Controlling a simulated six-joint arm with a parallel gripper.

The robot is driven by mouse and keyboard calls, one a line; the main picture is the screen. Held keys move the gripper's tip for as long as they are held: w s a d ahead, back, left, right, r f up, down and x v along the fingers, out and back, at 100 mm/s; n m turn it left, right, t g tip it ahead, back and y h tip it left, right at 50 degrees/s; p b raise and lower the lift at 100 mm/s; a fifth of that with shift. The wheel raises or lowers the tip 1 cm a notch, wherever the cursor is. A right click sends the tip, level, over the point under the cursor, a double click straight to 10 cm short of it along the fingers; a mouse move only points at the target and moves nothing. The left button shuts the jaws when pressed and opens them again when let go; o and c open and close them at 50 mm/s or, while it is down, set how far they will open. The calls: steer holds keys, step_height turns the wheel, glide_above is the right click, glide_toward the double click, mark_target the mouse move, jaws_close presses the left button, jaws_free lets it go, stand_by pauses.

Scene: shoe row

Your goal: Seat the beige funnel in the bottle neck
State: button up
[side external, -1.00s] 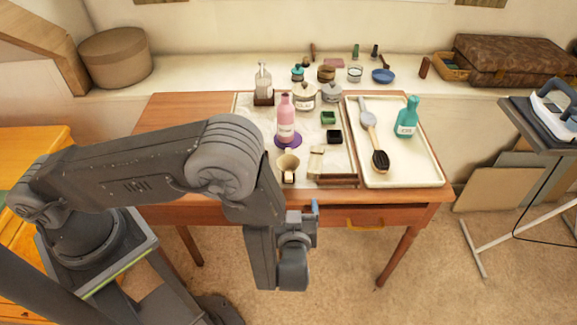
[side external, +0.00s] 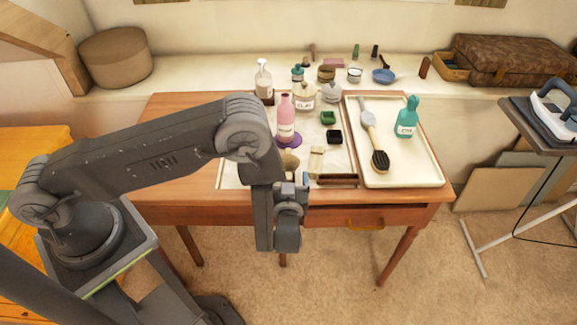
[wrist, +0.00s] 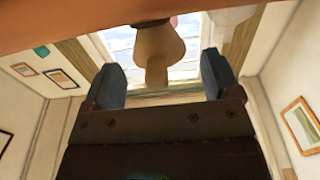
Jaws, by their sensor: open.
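The beige funnel (side external: 290,160) stands near the table's front edge in the side view, its lower part hidden behind my arm. In the wrist view the beige funnel (wrist: 155,48) shows between and beyond the two blue fingers. My gripper (wrist: 160,78) is open, with nothing between its fingertips. In the side view my gripper (side external: 305,182) is at the front edge of the table, close to the funnel. A small pink patch shows by the funnel in the wrist view.
A cream tray (side external: 427,165) holds a brush (side external: 379,158) and a teal bottle (side external: 406,120).

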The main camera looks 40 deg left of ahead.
mark_target(289, 172)
steer(key=x, duration=0.3)
steer(key=shift+w, duration=0.25)
steer(key=c, duration=0.8)
steer(key=shift+r, duration=0.1)
